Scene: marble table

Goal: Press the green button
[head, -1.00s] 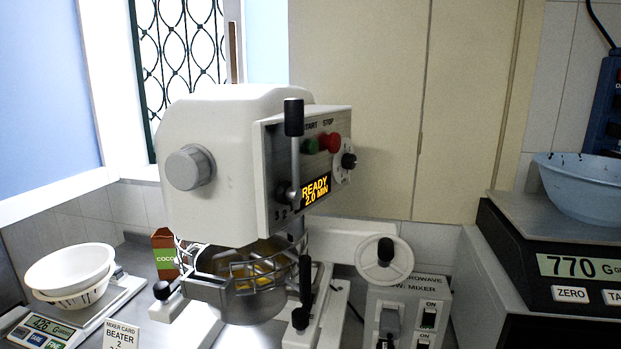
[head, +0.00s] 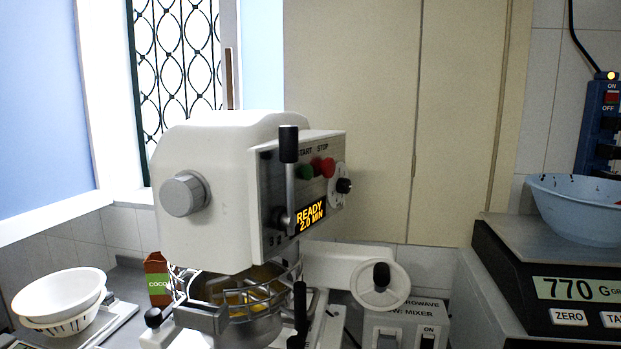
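The green button (head: 305,172) sits under the word START on the side panel of a white stand mixer (head: 205,195). The mixer display (head: 311,216) reads READY 2.0 MIN. A lever with a black handle (head: 289,144) stands upright just left of the green button. Neither of my grippers shows in the head view.
A wire guard (head: 262,294) surrounds the mixer bowl. A scale (head: 500,262) reading 770 G holds a blue bowl (head: 575,212) at right. White bowls (head: 60,292) stand at left near a cocoa carton (head: 157,281). A white handwheel (head: 380,300) and a switch box (head: 405,325) are beside the mixer.

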